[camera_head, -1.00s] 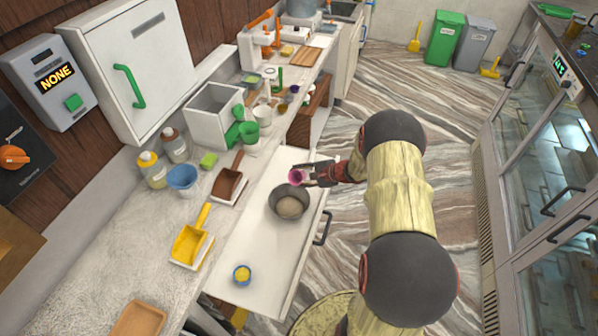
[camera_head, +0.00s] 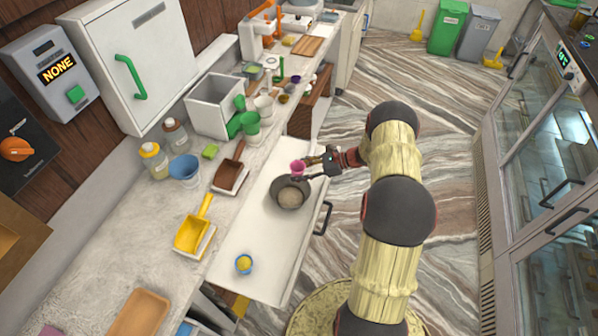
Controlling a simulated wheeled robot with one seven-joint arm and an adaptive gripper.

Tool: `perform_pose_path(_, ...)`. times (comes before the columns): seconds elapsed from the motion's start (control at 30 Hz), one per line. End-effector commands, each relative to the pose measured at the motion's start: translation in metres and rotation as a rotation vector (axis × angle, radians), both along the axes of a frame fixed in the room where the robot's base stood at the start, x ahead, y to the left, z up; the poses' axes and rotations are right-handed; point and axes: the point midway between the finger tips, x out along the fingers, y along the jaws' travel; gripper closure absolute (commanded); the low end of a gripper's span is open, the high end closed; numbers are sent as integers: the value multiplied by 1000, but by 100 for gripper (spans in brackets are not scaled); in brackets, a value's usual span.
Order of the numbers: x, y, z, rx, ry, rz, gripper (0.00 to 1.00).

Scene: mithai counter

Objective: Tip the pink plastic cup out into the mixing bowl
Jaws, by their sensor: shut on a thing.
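The pink plastic cup (camera_head: 298,167) is small in the head view, just above the far rim of the mixing bowl. My gripper (camera_head: 308,170) is shut on the cup and reaches in from the right. The cup looks close to upright, but its exact tilt and what is inside are too small to tell. The dark grey mixing bowl (camera_head: 276,194) stands in the open white drawer (camera_head: 243,229) and holds a pale beige heap.
A blue cup with yellow contents (camera_head: 244,264) stands in the drawer's near end. The drawer handle (camera_head: 324,218) juts out over the floor.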

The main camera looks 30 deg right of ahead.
Motion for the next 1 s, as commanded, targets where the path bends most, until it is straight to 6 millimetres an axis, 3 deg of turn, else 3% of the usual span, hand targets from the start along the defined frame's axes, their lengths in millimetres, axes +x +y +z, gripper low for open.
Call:
perform_pose_path(0.37, 0, 1, 4, 28, 14, 0, 90)
perform_pose_path(0.7, 0, 0, 41, 27, 11, -1, 90)
perform_pose_path(1.0, 0, 1, 40, 28, 12, -1, 90)
